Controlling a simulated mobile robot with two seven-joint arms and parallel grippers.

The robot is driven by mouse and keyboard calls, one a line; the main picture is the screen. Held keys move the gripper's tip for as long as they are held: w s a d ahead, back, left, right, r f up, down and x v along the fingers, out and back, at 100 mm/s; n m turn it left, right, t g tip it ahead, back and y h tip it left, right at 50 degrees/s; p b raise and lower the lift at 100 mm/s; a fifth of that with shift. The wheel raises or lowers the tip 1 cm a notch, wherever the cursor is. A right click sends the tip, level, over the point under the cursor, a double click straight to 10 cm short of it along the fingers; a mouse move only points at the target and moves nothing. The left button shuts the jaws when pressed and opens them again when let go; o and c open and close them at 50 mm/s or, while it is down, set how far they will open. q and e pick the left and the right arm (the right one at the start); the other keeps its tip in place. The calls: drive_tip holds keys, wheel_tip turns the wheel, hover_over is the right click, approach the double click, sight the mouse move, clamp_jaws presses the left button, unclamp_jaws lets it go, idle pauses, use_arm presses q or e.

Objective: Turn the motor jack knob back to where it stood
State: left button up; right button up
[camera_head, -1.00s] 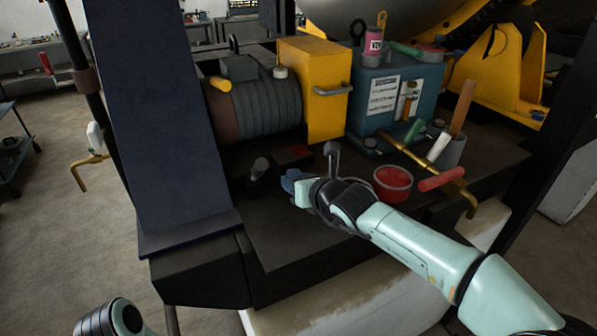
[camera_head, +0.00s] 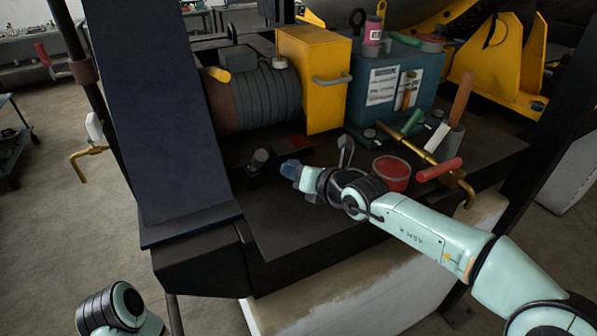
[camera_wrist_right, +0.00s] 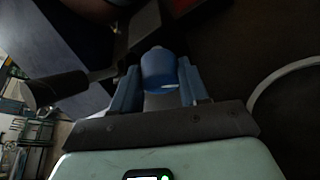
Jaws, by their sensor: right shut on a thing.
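The motor jack knob seems to be the blue, round-ended knob (camera_wrist_right: 158,70) between my fingers in the right wrist view. My right gripper (camera_wrist_right: 158,85) is shut on it, with a blue finger on each side. In the head view my right gripper (camera_head: 291,170) reaches in from the right, low over the dark deck in front of the motor. The knob cannot be told apart from the blue fingertips there. A dark handle (camera_wrist_right: 55,88) on a rod lies left of the knob in the wrist view. Of my left arm only a link shows; its gripper is out of view.
The ribbed motor (camera_head: 260,100) and yellow box (camera_head: 312,85) stand behind my right gripper. The dark deck's front (camera_head: 285,225) is clear.

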drive_tip(key=o, duration=1)
drive_tip(key=shift+o, duration=0.2)
drive_tip(key=shift+d, duration=0.15)
drive_tip(key=shift+s+d+r, duration=0.2)
drive_tip(key=shift+s+d, duration=0.2)
drive_tip(key=shift+s, duration=0.1)
drive_tip(key=b+v, duration=0.2)
drive_tip(key=v, duration=0.1)
drive_tip(key=b+v, duration=0.1)
drive_tip(key=shift+s+f, duration=0.25)
drive_tip(key=shift+s, duration=0.05)
drive_tip(key=b+v, duration=0.6)
drive_tip(key=b, duration=0.2)
drive_tip(key=shift+a+r, duration=0.15)
drive_tip(key=shift+s+d+r+b, duration=0.3)
drive_tip(key=shift+s+b, duration=0.05)
drive_tip(key=shift+b, duration=0.4)
use_arm(q)
drive_tip(key=s+f+g, duration=0.1)
drive_tip(key=s+f, duration=0.9)
drive_tip(key=f, duration=0.5)
use_arm(e)
drive_tip(key=shift+s+d+r, duration=0.15)
drive_tip(key=shift+s+r, duration=0.05)
